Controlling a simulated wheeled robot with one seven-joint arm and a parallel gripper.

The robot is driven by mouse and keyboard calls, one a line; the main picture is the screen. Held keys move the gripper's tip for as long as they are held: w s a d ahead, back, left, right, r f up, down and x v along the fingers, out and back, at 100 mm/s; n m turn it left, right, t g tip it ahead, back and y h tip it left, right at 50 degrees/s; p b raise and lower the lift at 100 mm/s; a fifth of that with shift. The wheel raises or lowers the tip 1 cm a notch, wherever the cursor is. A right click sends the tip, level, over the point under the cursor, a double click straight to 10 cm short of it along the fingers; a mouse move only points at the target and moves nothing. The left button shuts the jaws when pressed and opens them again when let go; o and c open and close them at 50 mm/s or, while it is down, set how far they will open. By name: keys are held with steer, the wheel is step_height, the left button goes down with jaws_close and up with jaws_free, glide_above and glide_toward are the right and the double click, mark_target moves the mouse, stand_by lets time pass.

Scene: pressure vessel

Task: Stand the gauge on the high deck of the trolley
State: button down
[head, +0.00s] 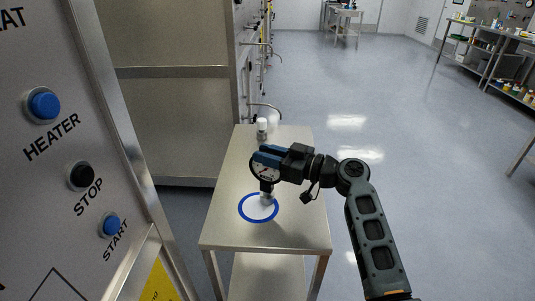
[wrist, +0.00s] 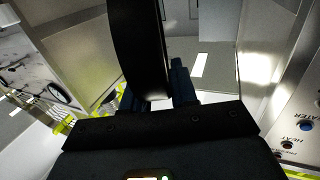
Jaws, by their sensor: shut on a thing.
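The gauge (head: 265,171) has a round white dial with a dark rim and a short metal stem below. My gripper (head: 267,157) comes from the right and is shut on its upper part, with blue fingers over the top of the dial. The gauge is upright over the high deck of the trolley (head: 290,229). Its foot overlaps the far part of a blue ring (head: 244,216) marked on that deck; I cannot tell whether it touches. In the wrist view the gauge's black side (wrist: 142,45) stands between the blue fingers, hiding much behind it.
A small white-capped fitting (head: 262,129) stands at the deck's far end. A panel with HEATER, STOP and START buttons (head: 81,176) rises close on the left. Metal cabinets with handles line the left beyond. The floor (head: 420,170) on the right is clear.

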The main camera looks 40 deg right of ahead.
steer(key=c, duration=0.9)
jaws_free()
steer(key=shift+r, duration=0.15)
steer(key=shift+b+v, duration=1.25)
steer(key=shift+v, duration=4.8)
